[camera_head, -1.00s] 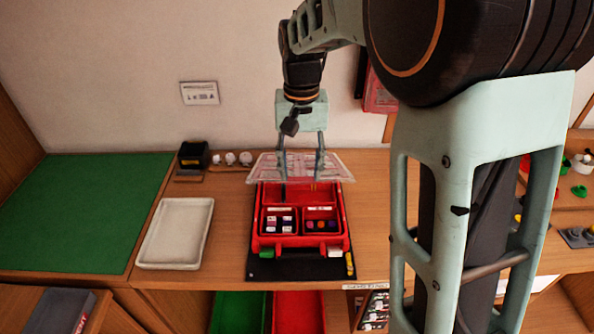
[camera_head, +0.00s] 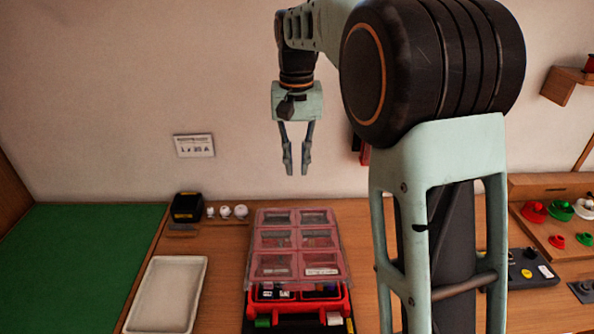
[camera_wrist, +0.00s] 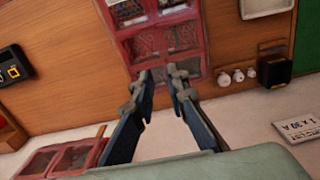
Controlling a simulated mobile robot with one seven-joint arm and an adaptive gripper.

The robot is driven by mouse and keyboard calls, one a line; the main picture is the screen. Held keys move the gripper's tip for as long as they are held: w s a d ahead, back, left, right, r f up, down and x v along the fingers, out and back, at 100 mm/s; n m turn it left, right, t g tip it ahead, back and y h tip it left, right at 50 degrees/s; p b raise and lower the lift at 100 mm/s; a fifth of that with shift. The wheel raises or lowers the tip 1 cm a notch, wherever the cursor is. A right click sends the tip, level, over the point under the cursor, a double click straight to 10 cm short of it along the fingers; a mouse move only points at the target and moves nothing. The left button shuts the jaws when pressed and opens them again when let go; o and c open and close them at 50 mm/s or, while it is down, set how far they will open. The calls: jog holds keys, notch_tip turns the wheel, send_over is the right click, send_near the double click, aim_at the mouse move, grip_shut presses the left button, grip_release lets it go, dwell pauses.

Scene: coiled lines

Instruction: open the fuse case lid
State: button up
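The red fuse case (camera_head: 300,312) sits on a dark mat on the wooden bench. Its clear lid (camera_head: 298,242), tinted pink with several panes, covers most of the case. A front strip with dark fuses shows below the lid's near edge, so the lid looks partly raised; its exact angle is unclear. My gripper (camera_head: 297,172) is open and empty, above and behind the lid, apart from it. In the wrist view, my open fingers (camera_wrist: 160,85) point toward the lid (camera_wrist: 160,42), with a visible gap between the fingertips.
A white tray (camera_head: 166,297) and a green mat (camera_head: 72,265) lie left. A black box (camera_head: 187,207) and white knobs (camera_head: 226,212) stand near the wall. A panel with a yellow button (camera_head: 526,273) and a red-and-green knob board (camera_head: 560,215) are right.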

jog(key=shift+o, duration=1.2)
jog(key=shift+s+r, duration=0.1)
jog(key=shift+s, duration=0.05)
jog(key=o, duration=1.2)
notch_tip(320, 180, up, 12)
